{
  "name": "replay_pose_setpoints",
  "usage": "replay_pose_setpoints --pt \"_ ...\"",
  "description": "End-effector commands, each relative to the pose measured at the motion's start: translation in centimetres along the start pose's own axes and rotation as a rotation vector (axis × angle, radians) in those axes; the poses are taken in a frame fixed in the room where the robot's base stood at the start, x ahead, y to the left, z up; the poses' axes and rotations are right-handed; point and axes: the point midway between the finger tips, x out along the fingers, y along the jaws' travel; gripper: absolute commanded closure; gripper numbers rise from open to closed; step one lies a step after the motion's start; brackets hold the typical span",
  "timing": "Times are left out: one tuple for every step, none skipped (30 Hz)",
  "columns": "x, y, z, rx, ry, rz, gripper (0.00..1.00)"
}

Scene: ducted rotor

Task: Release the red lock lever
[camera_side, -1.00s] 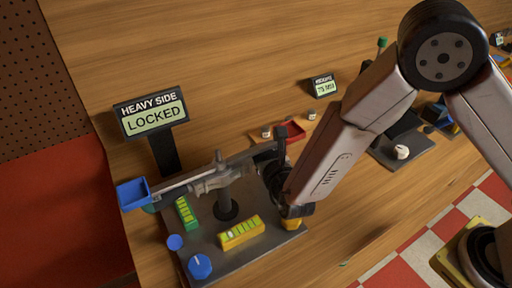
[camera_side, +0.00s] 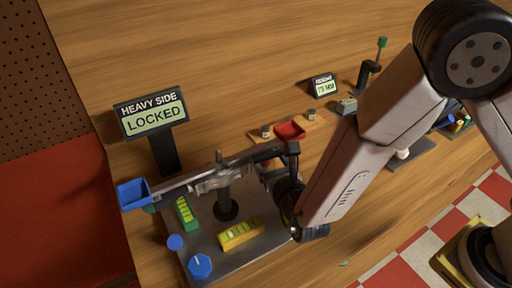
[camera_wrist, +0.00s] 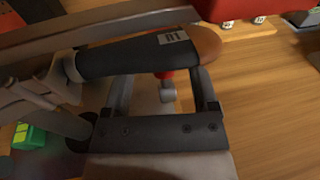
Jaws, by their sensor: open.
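A small red piece with a pale grey rounded end, likely the red lock lever (camera_wrist: 166,80), shows in the wrist view between my gripper's fingers. A dark bar with a label and a brown end (camera_wrist: 140,54) crosses over it and hides its upper part. My gripper (camera_wrist: 162,90) is open, its two dark fingers on either side of the red piece with visible gaps. In the side view my gripper (camera_side: 287,195) is at the right end of the balance stand (camera_side: 227,208), below the beam. The sign (camera_side: 153,113) reads HEAVY SIDE LOCKED.
A blue tray (camera_side: 134,194) hangs at the beam's left end and a red tray (camera_side: 290,131) is near its right end. Green (camera_side: 186,213) and yellow (camera_side: 241,234) blocks and blue knobs (camera_side: 200,266) are on the base. Open wood lies behind the stand.

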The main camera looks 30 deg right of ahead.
Motion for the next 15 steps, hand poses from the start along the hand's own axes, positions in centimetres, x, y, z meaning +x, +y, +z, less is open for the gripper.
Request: replay_pose_setpoints --pt "-0.7 0.1 0.0 -0.001 0.001 0.003 0.24" --pt "-1.0 0.1 0.0 0.0 0.001 0.003 0.24" --pt "-1.3 0.1 0.0 0.0 0.001 0.003 0.24" --pt "-1.6 0.1 0.0 0.0 0.001 0.002 0.24" --pt "-1.8 0.1 0.0 -0.001 0.002 0.002 0.24" --pt "-2.1 0.0 0.0 -0.001 0.001 0.001 0.24" --pt "-2.2 0.0 0.0 -0.001 0.001 0.001 0.24" --pt "-2.3 0.0 0.0 0.0 0.001 0.001 0.24" --pt "-2.4 0.0 0.0 0.0 0.0 0.001 0.24" --pt "-2.5 0.0 0.0 0.0 0.0 0.0 0.24" --pt "-2.5 0.0 0.0 0.0 0.0 0.0 0.24" --pt "-2.6 0.0 0.0 0.0 0.0 0.0 0.24" --pt "-2.6 0.0 0.0 0.0 0.0 0.0 0.24" --pt "-2.6 0.0 0.0 0.0 0.0 0.0 0.24" --pt "-2.6 0.0 0.0 0.0 0.0 0.0 0.24"
